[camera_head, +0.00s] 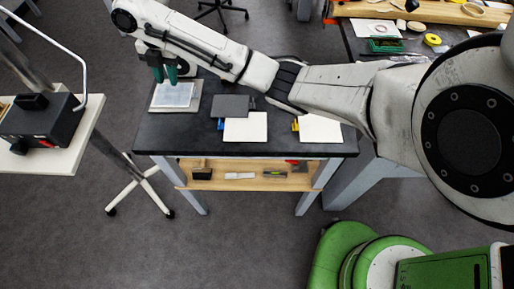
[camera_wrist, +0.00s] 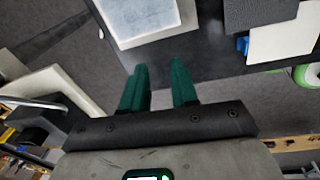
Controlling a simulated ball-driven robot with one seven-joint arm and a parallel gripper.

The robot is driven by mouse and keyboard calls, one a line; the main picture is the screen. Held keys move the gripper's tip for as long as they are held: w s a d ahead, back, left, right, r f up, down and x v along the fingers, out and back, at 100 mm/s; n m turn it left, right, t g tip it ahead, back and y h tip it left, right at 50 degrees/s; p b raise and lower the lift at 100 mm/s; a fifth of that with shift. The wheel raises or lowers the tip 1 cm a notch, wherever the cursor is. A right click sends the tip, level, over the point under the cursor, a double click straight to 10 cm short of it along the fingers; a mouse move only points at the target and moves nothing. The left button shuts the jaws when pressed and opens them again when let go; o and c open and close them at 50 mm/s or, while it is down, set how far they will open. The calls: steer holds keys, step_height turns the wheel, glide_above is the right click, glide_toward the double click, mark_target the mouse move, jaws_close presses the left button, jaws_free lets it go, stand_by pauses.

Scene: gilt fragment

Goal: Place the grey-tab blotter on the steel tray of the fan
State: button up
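My gripper (camera_head: 165,74) is above the left end of the dark table, near a pale blue-white panel with a light grey border (camera_head: 172,95). In the wrist view its green fingers (camera_wrist: 159,82) are apart with nothing between them, and the panel (camera_wrist: 140,15) lies ahead of them. I cannot make out a grey tab, or which thing is the fan's steel tray.
A white stand top (camera_head: 62,158) with a black box (camera_head: 38,122) and a bent pale tube is at the left. A wooden shelf (camera_head: 225,182) with small items sits under the table. A cluttered bench (camera_head: 430,25) is at the upper right.

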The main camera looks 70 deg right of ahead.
steer(key=a+f+m, duration=0.1)
steer(key=a, duration=0.3)
steer(key=s+a+f+m+t+y, duration=0.1)
steer(key=a+f+m, duration=0.1)
steer(key=a, duration=0.3)
steer(key=s+a+f+m+y, duration=0.1)
steer(key=a+f, duration=0.1)
steer(key=a, duration=0.2)
steer(key=shift+a+f+m, duration=0.2)
steer(key=shift+a+m, duration=0.15)
steer(key=shift+m, duration=0.05)
steer(key=s+a+f+m, duration=0.6)
steer(key=s, duration=0.2)
steer(key=s+d+f+m+h, duration=0.1)
steer(key=s+m, duration=0.4)
steer(key=s, duration=0.6)
steer(key=s+d+f+m+g+h, duration=0.1)
steer(key=s+d+m, duration=0.4)
steer(key=s, duration=0.6)
step_height(320, 180, down, 3)
steer(key=shift+d+r+h, duration=0.1)
steer(key=shift+d+h, duration=0.1)
steer(key=shift+h, duration=0.4)
steer(key=shift+c, duration=0.2)
